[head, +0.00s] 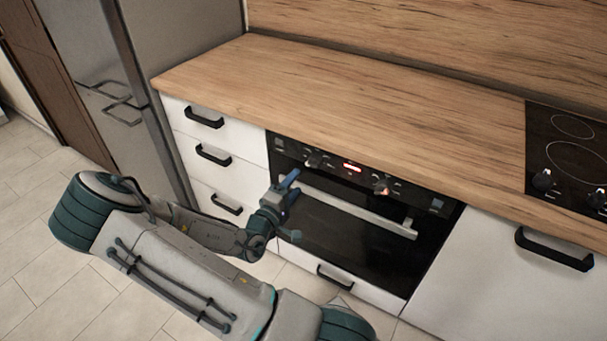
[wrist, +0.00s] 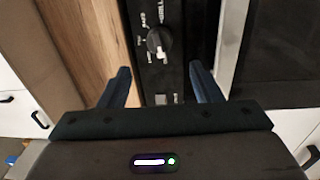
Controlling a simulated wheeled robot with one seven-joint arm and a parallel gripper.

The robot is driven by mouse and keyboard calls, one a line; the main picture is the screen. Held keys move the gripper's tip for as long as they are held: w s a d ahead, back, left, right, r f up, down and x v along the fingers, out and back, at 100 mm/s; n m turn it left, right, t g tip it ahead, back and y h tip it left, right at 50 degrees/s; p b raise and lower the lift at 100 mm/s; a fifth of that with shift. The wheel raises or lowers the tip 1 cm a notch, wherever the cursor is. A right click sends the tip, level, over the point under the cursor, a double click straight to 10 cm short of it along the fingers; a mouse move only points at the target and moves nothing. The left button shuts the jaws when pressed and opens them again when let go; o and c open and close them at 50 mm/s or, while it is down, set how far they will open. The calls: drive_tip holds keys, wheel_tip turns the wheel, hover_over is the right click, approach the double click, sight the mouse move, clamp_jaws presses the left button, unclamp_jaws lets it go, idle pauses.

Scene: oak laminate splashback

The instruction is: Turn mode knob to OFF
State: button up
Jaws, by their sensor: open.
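The mode knob (wrist: 158,40) is a dark round knob on the black oven control panel (wrist: 150,72). White labels surround it, too small to read surely. A light mark shows on its lower part in the wrist view. In the head view it appears to be the left knob (head: 314,160). My gripper (head: 291,186) is open and empty in front of the left part of the oven. In the wrist view my gripper's blue fingers (wrist: 160,70) are spread to either side of the panel strip, with the knob beyond their tips, apart from them.
A second knob (head: 381,187) with an orange glow sits right of the lit red display (head: 352,167). The oven door handle (head: 350,208) juts out below. The wooden countertop (head: 370,110) lies above, a cooktop (head: 570,160) at right, and white drawers (head: 215,130) with black handles at left.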

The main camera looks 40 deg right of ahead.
drive_tip(key=v, duration=0.5)
idle(0.5)
